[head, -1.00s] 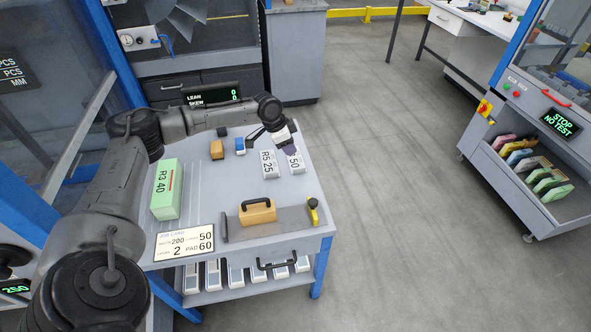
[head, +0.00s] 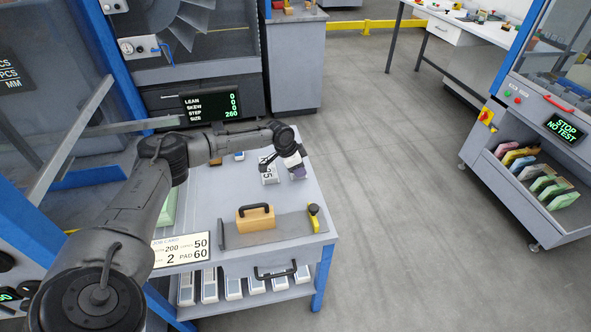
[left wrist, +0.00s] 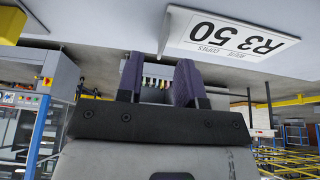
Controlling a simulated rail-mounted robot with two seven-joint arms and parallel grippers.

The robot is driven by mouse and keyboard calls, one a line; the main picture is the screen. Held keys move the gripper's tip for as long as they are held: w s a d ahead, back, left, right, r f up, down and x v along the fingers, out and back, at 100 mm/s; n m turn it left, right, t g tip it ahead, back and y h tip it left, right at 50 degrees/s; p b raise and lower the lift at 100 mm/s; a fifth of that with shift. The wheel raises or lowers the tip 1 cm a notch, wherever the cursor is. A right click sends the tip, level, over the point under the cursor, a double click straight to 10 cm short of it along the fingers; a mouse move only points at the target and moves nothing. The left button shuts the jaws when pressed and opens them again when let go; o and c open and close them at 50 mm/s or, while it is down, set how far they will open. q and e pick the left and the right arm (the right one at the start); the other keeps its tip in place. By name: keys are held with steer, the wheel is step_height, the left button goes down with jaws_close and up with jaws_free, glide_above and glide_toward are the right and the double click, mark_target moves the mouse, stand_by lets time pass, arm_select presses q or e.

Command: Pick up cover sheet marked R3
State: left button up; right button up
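A white cover sheet marked R3 50 (left wrist: 228,40) shows in the left wrist view at the upper right, its print upside down. My left gripper (left wrist: 158,72) is open there, its two purple fingers apart with nothing between them. The sheet is to the right of the fingers and not between them. In the head view my left gripper (head: 299,174) is at the right side of the table, beside a white stack (head: 269,175) with partly covered lettering. The gripper hides the sheet's place in that view. My right gripper is not in view.
The grey table (head: 205,218) also holds a tan block with a black handle (head: 255,218), a yellow-handled tool (head: 314,217) and a job card (head: 181,251). A green block (head: 166,212) is mostly behind my arm. Open floor lies to the right.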

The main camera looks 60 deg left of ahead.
arm_select(q)
steer(key=shift+b+x, duration=0.35)
steer(key=shift+x, duration=1.05)
steer(key=shift+c, duration=0.5)
jaws_close()
